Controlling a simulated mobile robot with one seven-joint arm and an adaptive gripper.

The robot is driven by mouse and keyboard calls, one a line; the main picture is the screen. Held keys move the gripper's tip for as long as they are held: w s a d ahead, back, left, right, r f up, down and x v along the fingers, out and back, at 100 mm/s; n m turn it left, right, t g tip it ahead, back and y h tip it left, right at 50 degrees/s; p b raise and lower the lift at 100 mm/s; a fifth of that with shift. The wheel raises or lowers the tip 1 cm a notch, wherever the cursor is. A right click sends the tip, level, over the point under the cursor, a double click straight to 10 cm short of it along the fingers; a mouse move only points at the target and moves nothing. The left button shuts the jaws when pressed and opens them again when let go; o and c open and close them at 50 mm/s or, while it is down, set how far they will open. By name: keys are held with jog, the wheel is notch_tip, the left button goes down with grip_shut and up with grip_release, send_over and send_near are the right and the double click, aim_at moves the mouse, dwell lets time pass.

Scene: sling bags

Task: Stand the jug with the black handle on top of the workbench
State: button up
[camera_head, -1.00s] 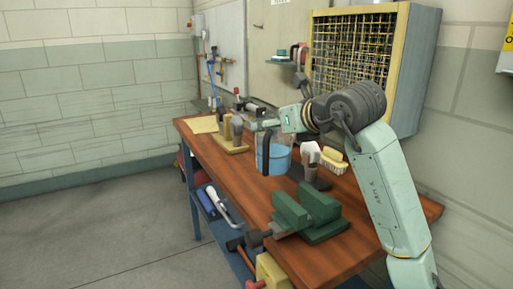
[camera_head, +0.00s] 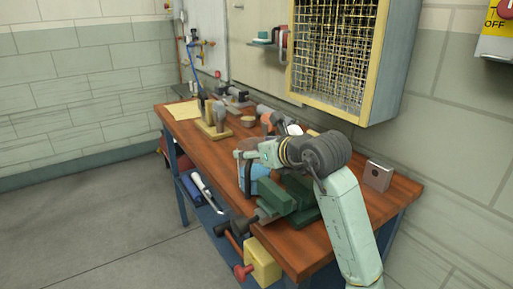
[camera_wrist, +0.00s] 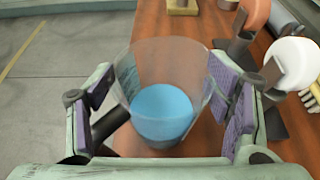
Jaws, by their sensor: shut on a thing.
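The jug (camera_head: 258,172) is clear with blue contents and a black handle (camera_head: 246,176). In the head view it is upright at the workbench's (camera_head: 187,132) front edge, just behind the green vise, partly hidden by my arm. In the wrist view the jug (camera_wrist: 163,100) is between the purple pads of my gripper (camera_wrist: 168,95), which is shut on it near the rim. Its handle (camera_wrist: 110,124) is at the left, over the floor side. Whether its base touches the wood is hidden.
The green vise (camera_head: 280,198) stands close in front of the jug. A wooden block with tools (camera_head: 213,130) stands farther back. A metal block (camera_head: 378,175) is at the right. In the wrist view, a white-headed tool (camera_wrist: 291,60) and an orange-topped one (camera_wrist: 255,12) stand right of the jug.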

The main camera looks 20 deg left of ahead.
jog(key=shift+f, duration=0.15)
jog(key=o, duration=2)
jog(key=shift+r, duration=0.3)
jog(key=b+v, duration=0.2)
jog(key=v, duration=1)
jog(key=shift+f+b, duration=0.15)
jog(key=shift+b, duration=0.2)
